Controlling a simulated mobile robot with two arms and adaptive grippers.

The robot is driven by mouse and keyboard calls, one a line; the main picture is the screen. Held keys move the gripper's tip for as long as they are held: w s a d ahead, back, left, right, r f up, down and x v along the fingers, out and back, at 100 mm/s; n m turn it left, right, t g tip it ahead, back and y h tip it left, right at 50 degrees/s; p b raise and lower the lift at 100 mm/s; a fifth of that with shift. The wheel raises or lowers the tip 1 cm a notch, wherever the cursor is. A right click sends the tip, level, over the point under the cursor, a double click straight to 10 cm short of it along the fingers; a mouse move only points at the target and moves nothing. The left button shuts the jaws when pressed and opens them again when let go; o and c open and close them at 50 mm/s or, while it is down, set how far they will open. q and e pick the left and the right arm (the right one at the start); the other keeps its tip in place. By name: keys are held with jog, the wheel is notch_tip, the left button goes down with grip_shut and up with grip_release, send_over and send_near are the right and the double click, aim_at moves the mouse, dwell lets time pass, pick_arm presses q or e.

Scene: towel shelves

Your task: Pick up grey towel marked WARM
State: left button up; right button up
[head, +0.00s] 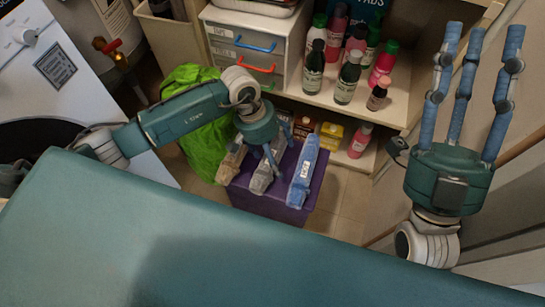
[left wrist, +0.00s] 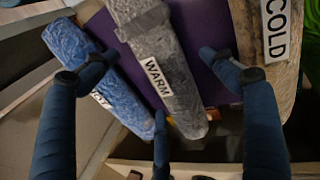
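The grey towel marked WARM (head: 263,180) lies rolled on a purple box (head: 300,216), between a beige towel (head: 231,164) and a blue towel (head: 303,172). In the left wrist view the WARM towel (left wrist: 172,72) runs down the middle, its label readable. My left gripper (head: 267,160) is over it with its fingers spread. Two fingers stand on either side of the towel and the third is near its lower end. I cannot tell whether any finger touches it. My right gripper (head: 470,55) is raised at the right, fingers up, open and empty.
The beige towel is marked COLD in the left wrist view (left wrist: 272,50); the blue towel's label (left wrist: 104,101) is partly hidden. Shelves with several bottles (head: 348,76) stand behind. A green bag (head: 203,140) lies left of the box; drawers (head: 245,45) are behind.

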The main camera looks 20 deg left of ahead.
pick_arm(q)
jog(key=c, duration=1.1)
jog(key=shift+c, duration=0.2)
